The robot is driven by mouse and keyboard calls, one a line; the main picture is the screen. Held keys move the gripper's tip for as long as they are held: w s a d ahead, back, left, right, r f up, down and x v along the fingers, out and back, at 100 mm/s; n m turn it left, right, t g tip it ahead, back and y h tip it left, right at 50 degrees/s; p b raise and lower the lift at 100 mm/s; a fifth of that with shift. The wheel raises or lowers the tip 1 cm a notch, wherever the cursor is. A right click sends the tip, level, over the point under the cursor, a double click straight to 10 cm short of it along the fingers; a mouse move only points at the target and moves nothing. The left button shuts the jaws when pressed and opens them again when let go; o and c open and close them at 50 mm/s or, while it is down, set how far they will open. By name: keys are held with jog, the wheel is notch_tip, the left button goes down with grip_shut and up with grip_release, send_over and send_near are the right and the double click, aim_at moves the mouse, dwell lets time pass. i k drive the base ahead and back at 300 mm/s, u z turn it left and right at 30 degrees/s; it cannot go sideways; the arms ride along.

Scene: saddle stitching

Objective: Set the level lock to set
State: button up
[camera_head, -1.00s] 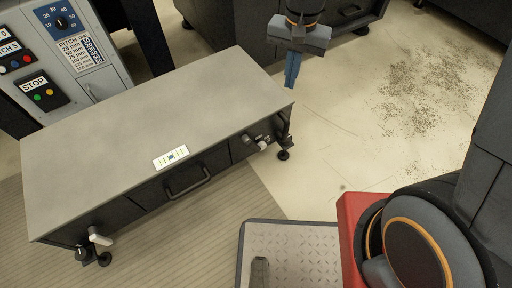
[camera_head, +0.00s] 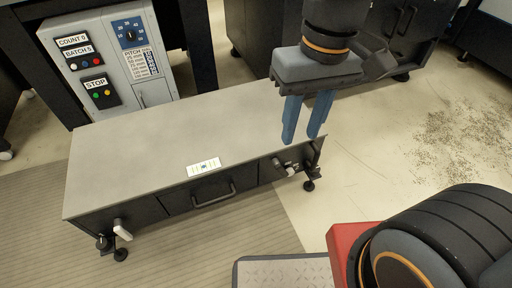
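A long low bench with a grey top (camera_head: 170,130) stands on small adjustable feet. A pale lever (camera_head: 122,230) on a dark round fitting is at its front left corner. Another small pale lever (camera_head: 289,169), with dark fittings beside it, is at the right end of the front. I cannot read a lock marking on either. A white level strip (camera_head: 204,167) with coloured marks lies at the front edge of the top. My gripper (camera_head: 301,139) points down with two blue fingers apart and nothing between them. In the picture it is just above the right lever, apart from it.
A grey control cabinet (camera_head: 147,92) with a blue dial and buttons stands behind the bench. A dark drawer handle (camera_head: 214,197) is on the bench front. A metal tread plate (camera_head: 285,272) and a red block (camera_head: 345,245) are in front. Floor to the right is clear apart from scattered specks.

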aim_at(277, 165)
jog(key=u, duration=1.6)
jog(key=k, duration=1.05)
jog(key=z, duration=2)
